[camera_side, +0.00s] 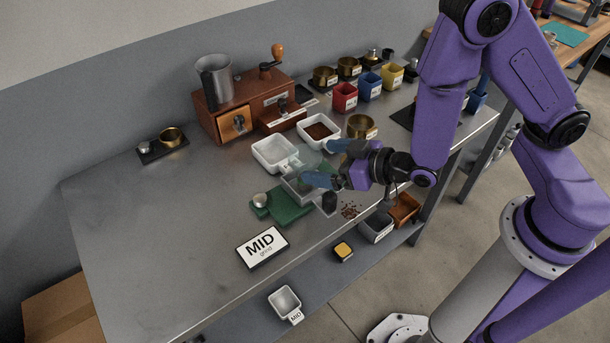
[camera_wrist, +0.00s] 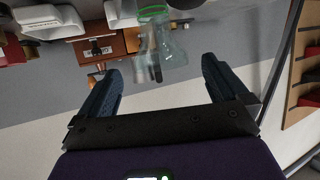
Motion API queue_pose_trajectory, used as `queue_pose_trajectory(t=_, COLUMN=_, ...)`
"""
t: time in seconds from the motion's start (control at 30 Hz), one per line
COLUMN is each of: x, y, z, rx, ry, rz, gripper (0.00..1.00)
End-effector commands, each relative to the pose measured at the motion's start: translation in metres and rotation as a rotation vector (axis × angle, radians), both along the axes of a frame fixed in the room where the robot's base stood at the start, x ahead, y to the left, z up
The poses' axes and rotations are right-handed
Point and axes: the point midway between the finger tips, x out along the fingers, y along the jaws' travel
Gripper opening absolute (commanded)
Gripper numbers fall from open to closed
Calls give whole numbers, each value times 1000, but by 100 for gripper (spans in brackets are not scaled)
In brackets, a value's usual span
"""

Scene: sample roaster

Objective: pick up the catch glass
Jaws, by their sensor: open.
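The catch glass looks to be the clear, see-through vessel (camera_wrist: 172,48) ahead of my fingers in the wrist view, with a green ring showing through near its top. In the side view a clear vessel (camera_side: 298,188) stands by the green base (camera_side: 285,212), partly hidden by my gripper. My gripper (camera_side: 324,164) reaches in from the right, low over the table, with its blue fingers spread. In the wrist view my gripper (camera_wrist: 161,68) is open and empty, with the glass roughly centred beyond the fingertips. Contact cannot be made out.
White trays (camera_side: 275,154) and (camera_side: 318,131) stand just behind, the second holding brown grounds. A brass cup (camera_side: 361,127) is close behind my gripper. A wooden grinder (camera_side: 240,105) stands farther back. A MID card (camera_side: 262,246) lies in front.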

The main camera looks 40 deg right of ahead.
Motion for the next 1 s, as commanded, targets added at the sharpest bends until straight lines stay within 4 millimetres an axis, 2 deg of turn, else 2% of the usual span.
queue_pose_trajectory(t=0.4, x=44, y=18, z=-20, rx=0, ry=1, rz=0, gripper=100)
queue_pose_trajectory(t=0.73, x=49, y=20, z=-22, rx=-1, ry=2, rz=1, gripper=100)
queue_pose_trajectory(t=0.77, x=49, y=20, z=-22, rx=-1, ry=2, rz=1, gripper=97)
queue_pose_trajectory(t=0.9, x=49, y=20, z=-22, rx=-1, ry=2, rz=1, gripper=51)
queue_pose_trajectory(t=0.93, x=49, y=20, z=-22, rx=-1, ry=2, rz=1, gripper=48)
queue_pose_trajectory(t=1.0, x=49, y=21, z=-21, rx=0, ry=-1, rz=2, gripper=48)
